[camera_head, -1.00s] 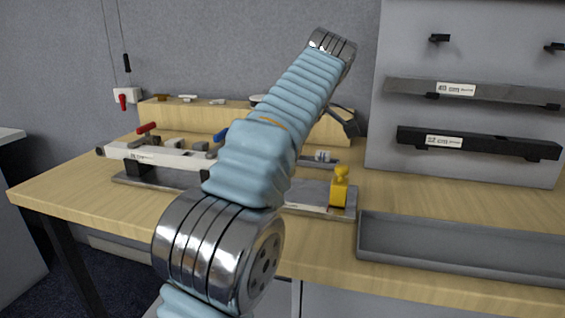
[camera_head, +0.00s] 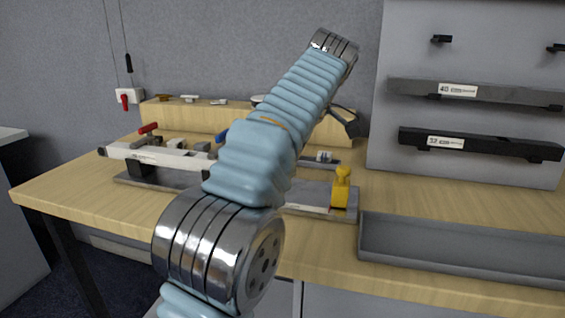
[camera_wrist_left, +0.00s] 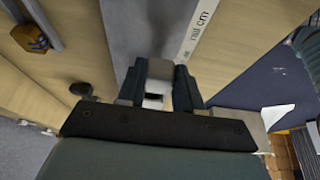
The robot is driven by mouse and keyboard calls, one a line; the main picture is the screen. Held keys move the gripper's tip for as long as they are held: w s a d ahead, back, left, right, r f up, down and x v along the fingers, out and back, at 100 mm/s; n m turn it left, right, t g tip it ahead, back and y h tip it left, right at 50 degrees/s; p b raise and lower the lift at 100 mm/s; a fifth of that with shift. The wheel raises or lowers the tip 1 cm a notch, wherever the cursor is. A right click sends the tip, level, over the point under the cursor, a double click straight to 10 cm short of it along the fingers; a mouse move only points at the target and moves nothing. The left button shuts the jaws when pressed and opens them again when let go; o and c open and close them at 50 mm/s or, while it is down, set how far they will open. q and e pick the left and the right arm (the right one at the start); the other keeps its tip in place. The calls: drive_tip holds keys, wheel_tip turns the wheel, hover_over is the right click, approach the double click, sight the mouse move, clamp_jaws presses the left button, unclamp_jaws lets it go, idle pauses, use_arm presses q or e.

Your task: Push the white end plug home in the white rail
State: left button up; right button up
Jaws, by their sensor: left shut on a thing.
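The white rail (camera_head: 170,158) lies in a grey fixture on the table, left of the middle in the head view. My blue-sleeved arm hides its middle. In the left wrist view a white, lettered strip (camera_wrist_left: 196,32) runs up and away just beyond my fingers. How far the plug sits in the rail cannot be made out. My left fingertips are hidden in the head view. My right gripper is not in view.
A yellow clamp (camera_head: 341,188) stands at the fixture's right end and a red-handled clamp (camera_head: 148,128) at its left. An empty grey tray (camera_head: 460,262) lies at the front right. A wooden block (camera_head: 190,112) with small parts stands behind. Dark bars hang on the right panel.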

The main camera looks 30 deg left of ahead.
use_arm(q)
drive_tip(key=shift+s+a, duration=0.25)
drive_tip(key=shift+a, duration=0.65)
drive_tip(key=shift+s+a, duration=0.2)
drive_tip(key=shift+a, duration=0.65)
drive_tip(key=o, duration=1.1)
